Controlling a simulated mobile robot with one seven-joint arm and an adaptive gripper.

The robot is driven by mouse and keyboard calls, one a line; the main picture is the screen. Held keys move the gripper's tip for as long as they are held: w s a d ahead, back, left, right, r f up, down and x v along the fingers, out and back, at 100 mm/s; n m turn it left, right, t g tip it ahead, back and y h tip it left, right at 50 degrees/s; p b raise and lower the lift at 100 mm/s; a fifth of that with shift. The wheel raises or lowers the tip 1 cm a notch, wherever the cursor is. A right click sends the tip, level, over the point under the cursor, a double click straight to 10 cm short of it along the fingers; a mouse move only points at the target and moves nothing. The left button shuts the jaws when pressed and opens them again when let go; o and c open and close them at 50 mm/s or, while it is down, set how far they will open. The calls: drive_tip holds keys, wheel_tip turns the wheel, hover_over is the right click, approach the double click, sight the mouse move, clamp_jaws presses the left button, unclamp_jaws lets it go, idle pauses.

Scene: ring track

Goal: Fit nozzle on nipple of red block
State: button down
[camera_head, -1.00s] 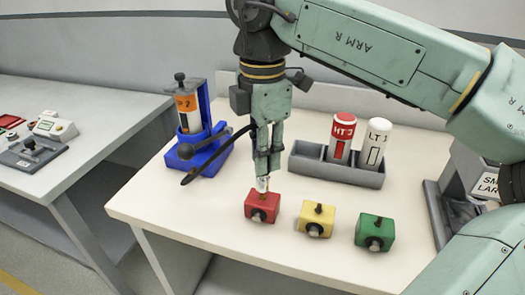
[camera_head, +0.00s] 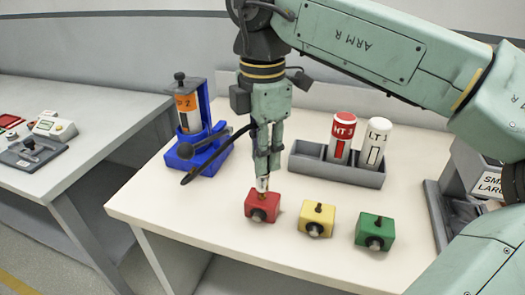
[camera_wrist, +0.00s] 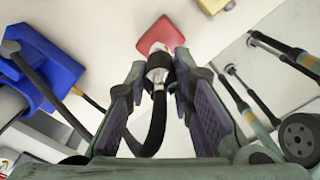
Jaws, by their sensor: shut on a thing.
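My gripper (camera_head: 263,172) is shut on the nozzle (camera_head: 262,184), a small light cylinder with a black hose, and points down above the red block (camera_head: 262,206). The nozzle's lower end is at the top of the red block; I cannot tell whether it is seated on the nipple, which is hidden. In the wrist view the nozzle (camera_wrist: 158,66) sits between my fingertips (camera_wrist: 160,72), with the hose curving back from it. The red block (camera_wrist: 160,32) lies just beyond it.
A yellow block (camera_head: 315,219) and a green block (camera_head: 375,231) stand to the right. A blue stand (camera_head: 186,160) with an orange-labelled cylinder is at the left. A grey tray (camera_head: 318,172) holding two canisters is behind. The table front is clear.

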drive_tip(key=shift+f+b, duration=0.85)
drive_tip(key=shift+f, duration=0.2)
idle(0.7)
drive_tip(key=c, duration=1.3)
unclamp_jaws()
